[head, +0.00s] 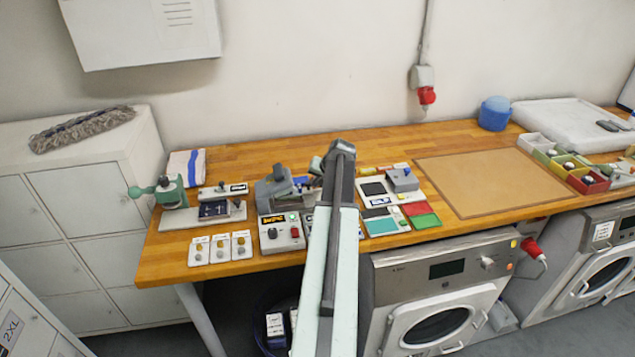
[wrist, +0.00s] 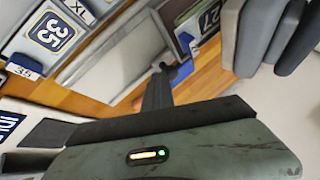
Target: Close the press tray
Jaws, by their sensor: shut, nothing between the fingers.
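A grey press-like machine (head: 272,188) stands on the wooden bench, left of my raised arm in the head view. My gripper (wrist: 160,88) shows in the wrist view as dark fingers, closed together and empty, pointing at labelled items and the wooden surface. I cannot tell whether it touches anything. In the head view it is mostly hidden behind my arm.
The wooden bench (head: 245,160) also holds a green hand press (head: 172,192), sample cards (head: 220,248), a grey device (head: 402,179) and coloured pads (head: 420,213) close by. A tan mat (head: 490,182) lies clear to the right. Machines stand under the bench's front edge.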

